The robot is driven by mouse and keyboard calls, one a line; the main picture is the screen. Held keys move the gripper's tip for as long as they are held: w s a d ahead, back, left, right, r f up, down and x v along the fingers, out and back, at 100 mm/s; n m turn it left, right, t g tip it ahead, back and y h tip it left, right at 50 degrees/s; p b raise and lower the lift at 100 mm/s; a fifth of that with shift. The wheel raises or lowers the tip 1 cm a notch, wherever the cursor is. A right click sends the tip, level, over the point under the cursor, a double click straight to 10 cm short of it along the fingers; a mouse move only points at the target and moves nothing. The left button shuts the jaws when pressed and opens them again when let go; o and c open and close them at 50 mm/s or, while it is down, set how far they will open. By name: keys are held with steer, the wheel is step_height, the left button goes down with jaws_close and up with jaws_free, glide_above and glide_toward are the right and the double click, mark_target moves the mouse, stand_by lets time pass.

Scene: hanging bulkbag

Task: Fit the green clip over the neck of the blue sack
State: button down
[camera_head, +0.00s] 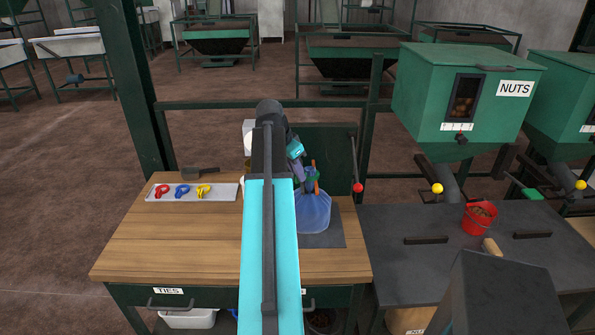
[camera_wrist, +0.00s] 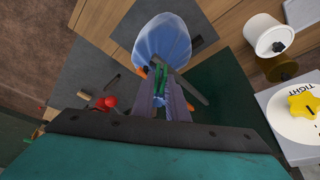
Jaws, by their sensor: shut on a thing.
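The blue sack (camera_head: 313,213) sits on a dark mat on the wooden bench, partly hidden behind my arm. In the wrist view the sack (camera_wrist: 163,42) bulges just beyond my fingertips. My gripper (camera_head: 309,184) is at the sack's top, and its purple fingers (camera_wrist: 160,90) are shut on the green clip (camera_wrist: 160,80). The clip lies at the sack's gathered top. Fingers and arm hide much of the neck, so I cannot tell whether the clip is around it or beside it. Orange parts (camera_wrist: 141,71) show close to the fingers.
A pale tray (camera_head: 222,196) with red, blue and yellow clips lies left of my arm. A post with a red knob (camera_head: 357,188) stands right of the sack. The bench's front left is clear.

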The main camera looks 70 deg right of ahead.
steer(key=shift+f+b, duration=0.45)
steer(key=shift+f, duration=0.65)
steer(key=shift+f, duration=0.2)
steer(key=c, duration=1.1)
jaws_free()
steer(key=shift+r, duration=0.1)
steer(key=shift+r+p, duration=3)
steer(key=shift+r, duration=1.9)
